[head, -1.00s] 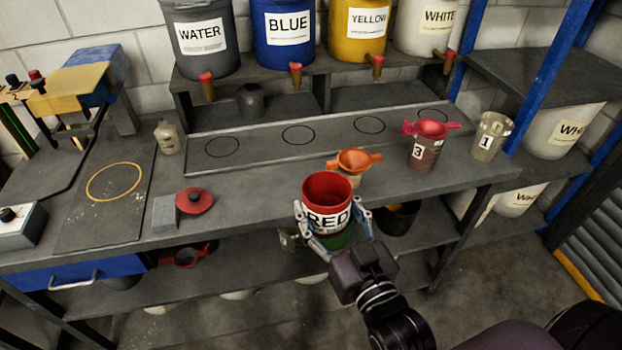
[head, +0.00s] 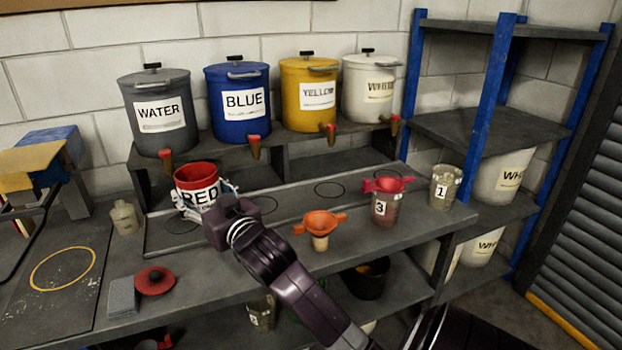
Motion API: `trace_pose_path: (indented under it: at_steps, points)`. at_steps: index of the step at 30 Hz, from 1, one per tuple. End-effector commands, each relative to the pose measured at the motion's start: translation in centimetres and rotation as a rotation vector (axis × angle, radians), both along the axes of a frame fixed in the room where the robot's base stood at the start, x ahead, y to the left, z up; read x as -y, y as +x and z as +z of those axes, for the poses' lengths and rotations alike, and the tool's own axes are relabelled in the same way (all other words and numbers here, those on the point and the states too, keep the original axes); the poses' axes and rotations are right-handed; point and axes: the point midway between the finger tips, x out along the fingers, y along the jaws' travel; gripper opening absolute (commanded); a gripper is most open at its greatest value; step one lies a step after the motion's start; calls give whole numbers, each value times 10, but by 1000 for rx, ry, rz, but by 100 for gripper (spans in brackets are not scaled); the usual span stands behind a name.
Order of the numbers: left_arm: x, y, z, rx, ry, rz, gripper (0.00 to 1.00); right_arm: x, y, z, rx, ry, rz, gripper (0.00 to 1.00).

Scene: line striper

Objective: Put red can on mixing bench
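The red can (head: 196,174), with a white "RED" label, is at the left part of the mixing bench (head: 300,266), over the long grey board with black circles. My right gripper (head: 205,202) has its fingers around the can from the front. The can is roughly upright; its lower part is hidden by the gripper, so I cannot tell whether it touches the board. My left gripper is not in view.
Behind stand the water (head: 160,85), blue (head: 240,80), yellow (head: 310,75) and white (head: 370,112) tap buckets. An orange funnel (head: 321,222), cup 3 (head: 384,213) and cup 1 (head: 445,188) stand to the right. A red lid (head: 155,281) and grey block (head: 123,297) lie front left.

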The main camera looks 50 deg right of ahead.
Motion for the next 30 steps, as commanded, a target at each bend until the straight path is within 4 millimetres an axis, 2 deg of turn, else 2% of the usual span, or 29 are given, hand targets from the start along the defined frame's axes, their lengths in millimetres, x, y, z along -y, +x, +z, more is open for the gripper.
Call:
trace_pose_path:
  at_steps: [4, 8, 21, 26, 30]
  points:
    - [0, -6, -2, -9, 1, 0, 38, 7, 2, 7, 2, 0, -12, 14]
    - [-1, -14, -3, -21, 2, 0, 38, 7, 2, -5, -3, 2, -12, 14]
    - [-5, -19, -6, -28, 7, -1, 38, 6, 1, -116, -5, 1, -10, 14]
    - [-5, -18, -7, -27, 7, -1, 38, 6, 2, -143, -1, 1, -10, 14]
    - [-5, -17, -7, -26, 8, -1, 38, 6, 2, -152, 1, 0, -10, 14]
